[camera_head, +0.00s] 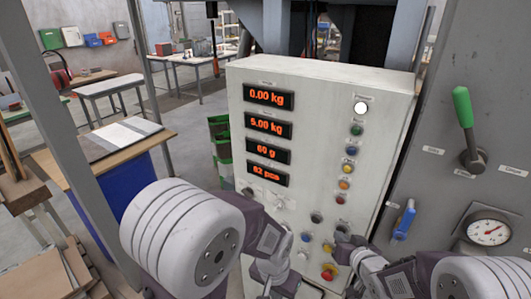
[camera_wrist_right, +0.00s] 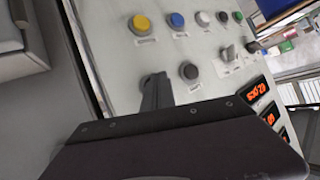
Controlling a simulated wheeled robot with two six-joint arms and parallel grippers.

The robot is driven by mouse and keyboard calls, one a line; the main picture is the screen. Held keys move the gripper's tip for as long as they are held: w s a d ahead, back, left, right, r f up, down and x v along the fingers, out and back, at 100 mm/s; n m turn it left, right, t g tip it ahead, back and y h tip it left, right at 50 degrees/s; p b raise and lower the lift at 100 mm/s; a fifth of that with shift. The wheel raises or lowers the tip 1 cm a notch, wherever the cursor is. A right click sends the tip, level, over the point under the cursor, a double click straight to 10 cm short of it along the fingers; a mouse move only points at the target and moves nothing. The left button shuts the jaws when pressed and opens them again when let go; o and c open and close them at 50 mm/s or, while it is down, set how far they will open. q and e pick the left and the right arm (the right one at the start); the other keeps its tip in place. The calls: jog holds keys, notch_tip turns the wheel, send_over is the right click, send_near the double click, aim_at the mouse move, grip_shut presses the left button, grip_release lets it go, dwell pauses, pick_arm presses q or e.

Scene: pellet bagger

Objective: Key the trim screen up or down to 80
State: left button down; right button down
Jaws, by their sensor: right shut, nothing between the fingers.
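The pale control cabinet (camera_head: 310,110) has a column of orange displays. They read 0.00 kg, 5.00 kg, 60 g (camera_head: 268,151) and what looks like 62 pcs (camera_head: 270,174); their labels are too small to read. My right gripper (camera_head: 343,239) is shut and empty at the lower buttons. In the right wrist view its narrow fingers (camera_wrist_right: 157,91) point at the panel and hide a dark button; contact cannot be told. A dark button (camera_wrist_right: 189,71) lies just beside them. My left arm covers the panel's lower left; its fingers are not clearly visible.
A column of coloured buttons (camera_head: 350,151) runs down the cabinet's right side. A red and yellow button (camera_head: 328,272) sits low, near my right gripper. A green-handled lever (camera_head: 464,110), blue handle (camera_head: 404,220) and gauge (camera_head: 488,232) are on the grey machine at right.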

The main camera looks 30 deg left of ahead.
jog(key=s+b, duration=0.2)
jog(key=s, duration=0.5)
jog(key=shift+s, duration=0.15)
dwell(0.3)
dwell(2.1)
